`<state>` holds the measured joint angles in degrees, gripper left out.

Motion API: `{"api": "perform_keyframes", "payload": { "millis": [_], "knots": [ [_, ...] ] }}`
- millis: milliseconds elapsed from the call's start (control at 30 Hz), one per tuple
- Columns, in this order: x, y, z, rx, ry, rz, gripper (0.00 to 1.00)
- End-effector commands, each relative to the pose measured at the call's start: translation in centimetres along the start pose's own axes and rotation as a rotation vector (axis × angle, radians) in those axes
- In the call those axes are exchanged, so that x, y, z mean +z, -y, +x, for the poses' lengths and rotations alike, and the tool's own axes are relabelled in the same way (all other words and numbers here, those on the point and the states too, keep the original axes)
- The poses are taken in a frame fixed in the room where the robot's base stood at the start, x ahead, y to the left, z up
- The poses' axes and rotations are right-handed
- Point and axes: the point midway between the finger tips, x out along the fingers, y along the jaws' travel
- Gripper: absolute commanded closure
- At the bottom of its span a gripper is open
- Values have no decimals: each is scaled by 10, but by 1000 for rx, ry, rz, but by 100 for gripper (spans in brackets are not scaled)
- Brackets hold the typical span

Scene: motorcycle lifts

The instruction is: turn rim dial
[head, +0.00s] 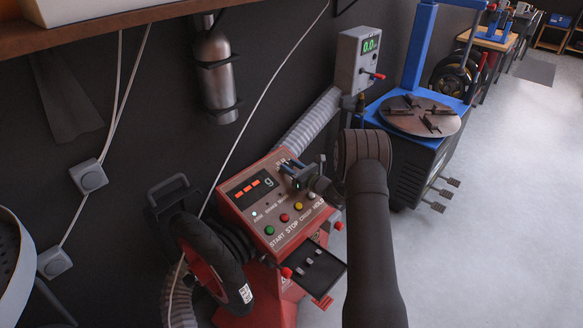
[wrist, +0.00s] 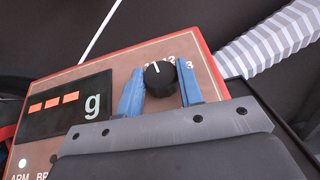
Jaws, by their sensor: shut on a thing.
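The rim dial (wrist: 160,78) is a round black knob with a white pointer line, on the brown panel of the red wheel balancer (head: 262,200). The pointer points up and slightly left, toward small white numbers partly hidden behind the knob and fingers. My gripper (wrist: 161,88) has two blue fingers, one on each side of the knob, shut on it. In the head view my gripper (head: 293,170) is at the panel's top right and hides the dial.
The red display (wrist: 62,102) shows dashes and a "g". Coloured buttons (head: 284,217) line the panel's lower edge. A tyre (head: 212,255) is at the left. A grey hose (head: 312,122) runs behind. The tyre changer (head: 420,118) stands at right, with open floor beyond.

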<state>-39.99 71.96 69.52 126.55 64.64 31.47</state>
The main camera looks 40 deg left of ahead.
Motion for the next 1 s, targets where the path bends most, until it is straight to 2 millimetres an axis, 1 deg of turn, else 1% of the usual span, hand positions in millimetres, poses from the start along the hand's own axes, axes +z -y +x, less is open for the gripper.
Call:
{"api": "perform_keyframes", "payload": {
  "millis": [267,800,1000],
  "knots": [
    [0,3,0,100,2,-45,89],
    [0,9,2,540,0,-230,89],
    [0,10,3,663,0,-283,89]
  ]
}}
